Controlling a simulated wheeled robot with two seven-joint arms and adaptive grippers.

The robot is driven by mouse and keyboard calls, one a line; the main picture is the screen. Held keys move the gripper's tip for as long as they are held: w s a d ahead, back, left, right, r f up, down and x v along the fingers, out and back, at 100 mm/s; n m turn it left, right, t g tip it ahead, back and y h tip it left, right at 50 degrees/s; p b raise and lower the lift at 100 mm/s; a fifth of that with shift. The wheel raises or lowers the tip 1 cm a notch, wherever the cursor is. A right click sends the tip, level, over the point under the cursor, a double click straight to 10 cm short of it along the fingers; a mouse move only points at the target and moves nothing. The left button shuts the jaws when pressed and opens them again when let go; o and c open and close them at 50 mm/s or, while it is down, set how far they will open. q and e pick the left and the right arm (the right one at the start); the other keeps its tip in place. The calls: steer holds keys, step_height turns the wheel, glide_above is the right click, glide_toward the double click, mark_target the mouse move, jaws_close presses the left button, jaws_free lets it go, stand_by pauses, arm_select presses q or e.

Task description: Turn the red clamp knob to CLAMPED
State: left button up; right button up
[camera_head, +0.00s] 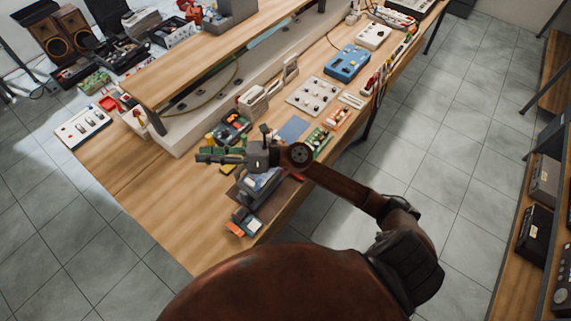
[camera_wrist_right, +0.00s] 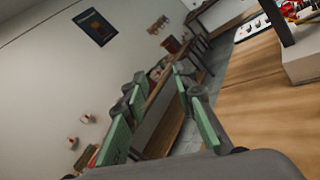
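I cannot clearly make out a red clamp knob in either view. My right gripper (camera_head: 208,156), with green fingers, is above the workbench (camera_head: 150,205) near its front corner, pointing left in the head view. In the right wrist view its two green fingers stand apart with nothing between them (camera_wrist_right: 162,100). The gripper and forearm partly hide the devices beneath them. A dark device with an orange end (camera_head: 236,229) lies on the bench below the gripper, apart from it. My left gripper is not in view.
A raised wooden shelf (camera_head: 190,55) runs along the back of the bench. A white switch panel (camera_head: 82,128), a blue box (camera_head: 347,63) and a white knob panel (camera_head: 313,95) are on the bench. The bench's front-left area is clear. Shelves with equipment (camera_head: 535,225) stand at right.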

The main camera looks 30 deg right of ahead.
steer(key=s+d+f+n+g+h, duration=0.1)
steer(key=d+f+n+g+h, duration=0.1)
steer(key=f+n+g+h, duration=0.3)
steer(key=s+d+f+n+g+h, duration=0.2)
steer(key=f+n, duration=0.4)
steer(key=f, duration=0.2)
steer(key=d+f+n+h, duration=0.1)
steer(key=d+h, duration=0.2)
steer(key=d, duration=0.3)
steer(key=w+d+n+g+h, duration=0.1)
steer(key=d+h, duration=0.1)
steer(key=d, duration=0.5)
steer(key=d+f+n+g+h, duration=0.1)
steer(key=d+h, duration=0.2)
steer(key=d, duration=0.4)
steer(key=shift+w+d+f+h, duration=0.15)
steer(key=shift+w+f+h, duration=0.05)
steer(key=shift+f+h, duration=0.15)
steer(key=f, duration=0.4)
steer(key=f+p, duration=0.1)
steer(key=f, duration=0.1)
steer(key=shift+w+d+f, duration=0.1)
steer(key=shift+d+f, duration=0.05)
steer(key=shift+d, duration=0.15)
steer(key=shift+f, duration=0.65)
steer(key=shift+c, duration=0.5)
jaws_close()
